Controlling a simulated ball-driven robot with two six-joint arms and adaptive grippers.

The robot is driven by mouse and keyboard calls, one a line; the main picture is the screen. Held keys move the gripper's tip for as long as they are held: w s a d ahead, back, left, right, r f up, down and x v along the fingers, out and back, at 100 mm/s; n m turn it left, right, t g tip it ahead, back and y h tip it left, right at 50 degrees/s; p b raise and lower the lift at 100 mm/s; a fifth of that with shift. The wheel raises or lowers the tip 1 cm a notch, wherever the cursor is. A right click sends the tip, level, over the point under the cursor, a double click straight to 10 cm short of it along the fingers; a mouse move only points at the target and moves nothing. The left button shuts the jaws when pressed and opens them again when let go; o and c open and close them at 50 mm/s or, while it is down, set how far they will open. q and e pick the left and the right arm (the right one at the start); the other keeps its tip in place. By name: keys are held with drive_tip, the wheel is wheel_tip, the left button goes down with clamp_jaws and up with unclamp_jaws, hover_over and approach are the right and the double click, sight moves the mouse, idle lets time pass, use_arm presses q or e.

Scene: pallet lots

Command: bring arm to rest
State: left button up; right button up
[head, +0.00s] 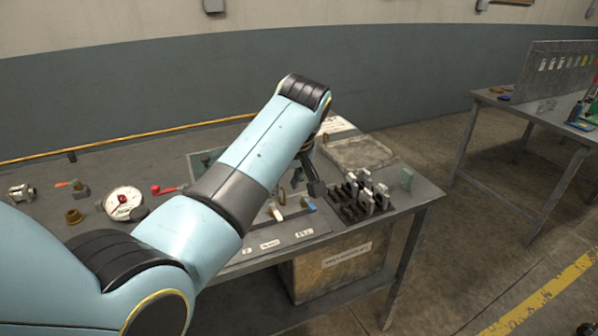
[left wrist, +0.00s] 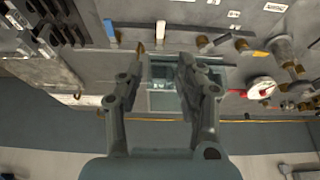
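My left arm (head: 265,140) reaches from the lower left across the workbench, its elbow bent. My left gripper (head: 312,180) hangs pointing down over the bench, partly hidden behind the forearm, left of the black rack. In the left wrist view my left gripper (left wrist: 161,65) shows two dark fingers with a clear gap between them. Nothing is held between them. A framed pale panel (left wrist: 172,100) shows beyond the gap. My right gripper is in neither view.
The workbench (head: 420,193) carries a black rack (head: 350,213), a grey tray (head: 358,152), a white gauge (head: 125,203), a red-handled valve (head: 168,190) and small fittings. A crate (head: 335,272) stands beneath. A second table (head: 540,120) stands right, across open floor.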

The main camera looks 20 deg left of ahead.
use_arm(q)
drive_tip(key=s+a+f+m+g+b, duration=0.15)
drive_tip(key=s+f+b, duration=0.25)
drive_tip(key=s+f, duration=0.7)
drive_tip(key=s+a+f+g+b, duration=0.1)
drive_tip(key=s+f+g+b, duration=0.15)
drive_tip(key=s+f, duration=0.8)
drive_tip(key=s+a+f+m+g+b, duration=0.1)
drive_tip(key=s+f+b, duration=0.4)
drive_tip(key=f, duration=1.1)
drive_tip(key=s+f+m+t+h+b, duration=0.1)
drive_tip(key=s+f+m+b, duration=0.2)
drive_tip(key=s+f, duration=0.7)
drive_tip(key=s+f+m+t+h+b, duration=0.1)
drive_tip(key=s+f+m, duration=0.4)
drive_tip(key=s+f, duration=0.6)
drive_tip(key=shift+s+a+f+t+h+b, duration=0.4)
drive_tip(key=shift+s+b, duration=0.75)
drive_tip(key=shift+s, duration=1.5)
